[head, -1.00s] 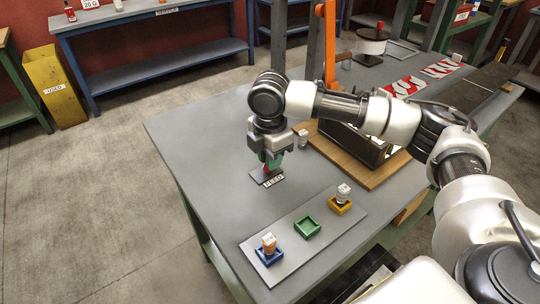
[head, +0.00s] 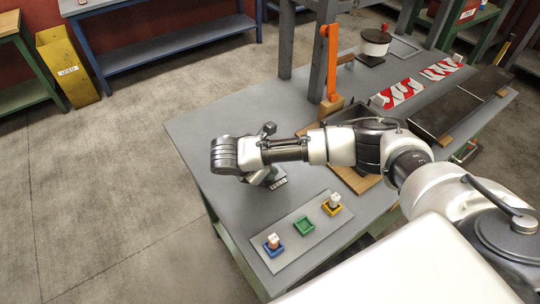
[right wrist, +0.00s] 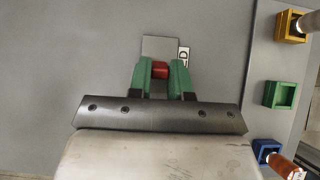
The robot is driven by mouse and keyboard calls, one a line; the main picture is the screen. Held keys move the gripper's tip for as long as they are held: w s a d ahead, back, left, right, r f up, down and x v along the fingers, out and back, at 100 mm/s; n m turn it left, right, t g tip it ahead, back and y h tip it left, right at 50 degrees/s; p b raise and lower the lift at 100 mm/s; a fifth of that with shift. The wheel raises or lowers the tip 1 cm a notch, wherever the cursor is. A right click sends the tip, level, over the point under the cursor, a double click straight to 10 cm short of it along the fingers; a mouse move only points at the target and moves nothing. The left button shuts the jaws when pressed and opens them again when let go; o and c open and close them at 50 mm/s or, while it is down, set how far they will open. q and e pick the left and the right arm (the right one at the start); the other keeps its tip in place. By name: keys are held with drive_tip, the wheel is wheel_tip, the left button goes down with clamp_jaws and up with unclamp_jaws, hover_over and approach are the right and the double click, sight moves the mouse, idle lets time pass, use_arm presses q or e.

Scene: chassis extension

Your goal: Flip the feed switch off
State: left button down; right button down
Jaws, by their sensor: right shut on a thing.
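The feed switch is a small grey plate (right wrist: 160,45) on the grey table, with a red switch lever (right wrist: 160,70) and a white label (right wrist: 184,57) whose end reads "D". In the head view only the label (head: 278,183) and a little of the plate show beside my wrist. My right gripper (right wrist: 161,72) has its two green fingers on either side of the red lever, shut on it. In the head view the fingertips are mostly hidden by the wrist and forearm. My left gripper is not in view.
A light grey board holds blue (head: 274,250), green (head: 304,226) and yellow (head: 332,208) square holders. The blue and yellow ones hold small pieces; the green looks empty. A dark box on a wooden board (head: 352,176) lies under my arm. An orange lever (head: 328,60) stands behind.

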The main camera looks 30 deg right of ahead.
drive_tip(key=shift+a+f+h+p, duration=0.15)
drive_tip(key=shift+a+h+p, duration=0.2)
drive_tip(key=shift+h+p, duration=0.6)
drive_tip(key=shift+h, duration=0.25)
drive_tip(key=shift+f, duration=0.1)
drive_tip(key=c, duration=1)
unclamp_jaws()
drive_tip(key=shift+c, duration=0.2)
drive_tip(key=p+v, duration=0.4)
drive_tip(key=v, duration=0.7)
drive_tip(key=shift+s+p, duration=0.2)
drive_tip(key=shift+p, duration=0.15)
